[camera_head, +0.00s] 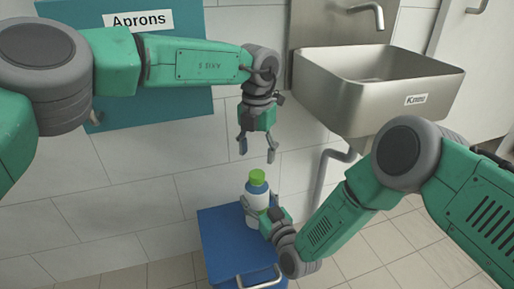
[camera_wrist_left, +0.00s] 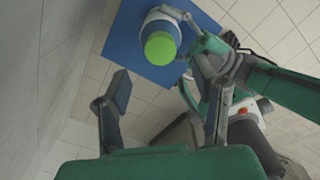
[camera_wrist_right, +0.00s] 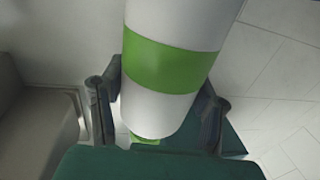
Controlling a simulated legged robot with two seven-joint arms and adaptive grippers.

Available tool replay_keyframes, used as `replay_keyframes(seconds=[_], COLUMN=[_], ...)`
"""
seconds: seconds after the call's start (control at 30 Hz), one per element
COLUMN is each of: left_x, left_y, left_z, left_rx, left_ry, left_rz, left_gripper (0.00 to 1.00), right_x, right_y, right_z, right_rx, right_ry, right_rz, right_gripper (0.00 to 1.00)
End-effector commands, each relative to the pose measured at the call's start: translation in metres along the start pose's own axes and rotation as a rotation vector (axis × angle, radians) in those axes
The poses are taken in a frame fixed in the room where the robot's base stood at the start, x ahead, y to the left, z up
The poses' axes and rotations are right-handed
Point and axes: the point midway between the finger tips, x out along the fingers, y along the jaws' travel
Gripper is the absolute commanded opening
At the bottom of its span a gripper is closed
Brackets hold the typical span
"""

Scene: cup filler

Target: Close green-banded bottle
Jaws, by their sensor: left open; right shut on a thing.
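A white bottle (camera_head: 255,207) with a blue collar stands upright, with a green cap (camera_head: 257,177) at its top. The cap and bottle also show from above in the left wrist view (camera_wrist_left: 160,46). The right wrist view shows the bottle's green band (camera_wrist_right: 172,66) close up. My right gripper (camera_head: 260,211) is shut on the bottle's body from the right. My left gripper (camera_head: 257,151) is open and empty, pointing down above the cap with a gap between. I cannot tell how tightly the cap sits.
A blue cart top (camera_head: 222,237) with a light handle (camera_head: 258,279) lies below the bottle. A steel sink (camera_head: 370,85) is on the wall at the upper right, with a pipe below it. A teal Aprons board (camera_head: 160,110) hangs behind my left arm.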

Motion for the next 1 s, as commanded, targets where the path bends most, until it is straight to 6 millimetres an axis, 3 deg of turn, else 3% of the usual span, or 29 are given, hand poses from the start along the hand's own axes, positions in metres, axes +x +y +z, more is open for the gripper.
replay_keyframes(seconds=[0.4,0.83,0.87,0.9,1.0], left_x=[0.060,0.070,0.070,0.070,0.070], left_y=[0.000,0.000,0.000,0.000,0.000], left_z=[0.000,0.000,0.000,0.000,0.000], left_rx=[0.000,0.001,0.001,0.001,0.001], left_ry=[0.001,0.000,0.000,0.000,0.000], left_rz=[0.001,0.000,0.000,0.000,0.000], left_gripper=[0.53,0.53,0.46,0.32,0.02], right_x=[0.000,0.000,0.000,0.000,0.000], right_y=[0.000,0.000,0.000,0.000,0.000], right_z=[0.000,0.000,0.000,0.000,0.000], right_rx=[0.000,0.000,0.000,0.000,0.000], right_ry=[0.000,0.000,0.000,0.000,0.000], right_rz=[0.000,0.000,0.000,0.000,0.000], right_gripper=[0.00,0.00,0.00,0.00,0.00])
